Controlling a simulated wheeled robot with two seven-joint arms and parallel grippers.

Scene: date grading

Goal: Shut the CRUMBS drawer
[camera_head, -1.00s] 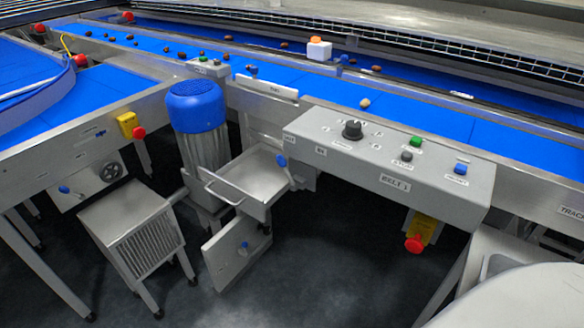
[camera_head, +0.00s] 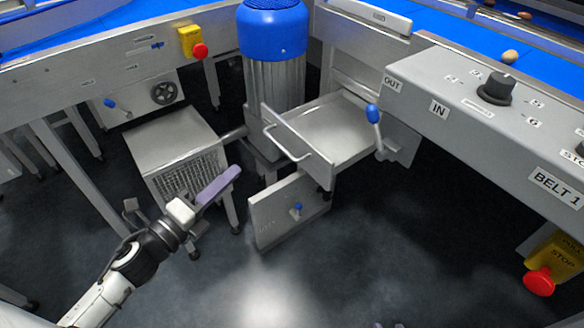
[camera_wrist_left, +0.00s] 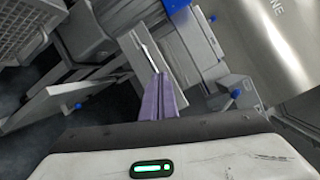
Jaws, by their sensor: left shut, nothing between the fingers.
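The open metal drawer (camera_head: 335,132) juts out under the belt frame, its tray empty. Its front panel (camera_head: 283,128) carries a bar handle (camera_head: 290,150); I cannot read a CRUMBS label on it. My left gripper (camera_head: 232,178) has purple fingers, shut and empty, left of and apart from the drawer front. In the left wrist view the shut fingers (camera_wrist_left: 160,98) point toward the drawer front (camera_wrist_left: 178,62) and its handle (camera_wrist_left: 150,55). Small purple tips at the bottom edge of the head view look like my right gripper (camera_head: 386,325); its jaws are mostly cut off.
A lower panel with a blue knob (camera_head: 270,218) hangs open below the drawer. A blue-capped motor (camera_head: 272,35) stands behind it, and a vented metal box (camera_head: 170,140) to the left. A blue-tipped lever (camera_head: 374,115) is at the drawer's right. The floor in front is clear.

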